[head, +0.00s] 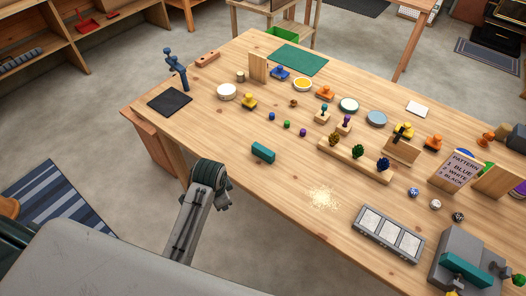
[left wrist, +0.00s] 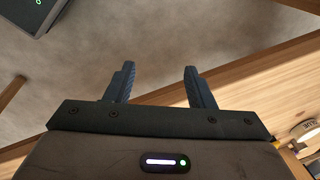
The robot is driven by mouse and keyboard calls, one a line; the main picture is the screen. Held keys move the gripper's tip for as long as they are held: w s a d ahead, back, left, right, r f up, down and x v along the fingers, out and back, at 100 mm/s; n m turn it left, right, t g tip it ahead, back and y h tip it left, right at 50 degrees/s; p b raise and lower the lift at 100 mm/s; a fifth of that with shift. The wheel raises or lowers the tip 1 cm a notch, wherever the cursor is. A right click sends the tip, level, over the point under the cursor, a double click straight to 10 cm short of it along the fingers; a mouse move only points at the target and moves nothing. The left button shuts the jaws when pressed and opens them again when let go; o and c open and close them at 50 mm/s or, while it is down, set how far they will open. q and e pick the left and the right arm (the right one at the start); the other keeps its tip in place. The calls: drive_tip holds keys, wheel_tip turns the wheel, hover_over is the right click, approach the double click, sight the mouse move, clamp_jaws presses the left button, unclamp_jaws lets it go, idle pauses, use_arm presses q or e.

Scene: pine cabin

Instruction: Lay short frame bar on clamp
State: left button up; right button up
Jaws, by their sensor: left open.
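A short teal bar (head: 263,153) lies alone on the wooden table, left of the middle in the head view. A grey block fixture (head: 455,246), which may be the clamp, stands at the lower right with a longer teal bar (head: 466,271) on it. My left gripper shows at the end of my arm in the head view (head: 212,176), at the table's near edge, left of and nearer than the short bar. In the left wrist view its fingers (left wrist: 160,86) are apart with nothing between them. My right gripper is not in view.
A grey three-panel tray (head: 388,234) lies left of the fixture. A wooden strip (head: 355,162) with several coloured pieces stands right of the short bar. A blue upright tool (head: 177,68) stands near a black mat (head: 170,102). Bare tabletop surrounds the short bar.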

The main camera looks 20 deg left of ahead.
use_arm(q)
drive_tip(key=w+d+r+m, duration=0.1)
drive_tip(key=w+m, duration=0.1)
drive_tip(key=w, duration=0.1)
drive_tip(key=w+d+r+m, duration=0.1)
drive_tip(key=w, duration=0.3)
drive_tip(key=w+r+m, duration=0.1)
drive_tip(key=w+m, duration=0.1)
drive_tip(key=w, duration=0.2)
drive_tip(key=shift+d+r+m+g+h, duration=0.3)
drive_tip(key=shift+d+r+g, duration=0.05)
drive_tip(key=shift+d+g, duration=0.05)
drive_tip(key=w+d+r+m+g, duration=0.1)
drive_tip(key=w+d+r+m, duration=0.3)
drive_tip(key=w+r+m, duration=0.55)
drive_tip(key=n+p, duration=0.2)
hover_over(263, 149)
drive_tip(key=f, duration=0.6)
drive_tip(key=shift+s+f, duration=0.2)
drive_tip(key=f+p, duration=0.2)
drive_tip(key=f, duration=0.3)
drive_tip(key=shift+w, duration=0.2)
drive_tip(key=shift+f, duration=0.4)
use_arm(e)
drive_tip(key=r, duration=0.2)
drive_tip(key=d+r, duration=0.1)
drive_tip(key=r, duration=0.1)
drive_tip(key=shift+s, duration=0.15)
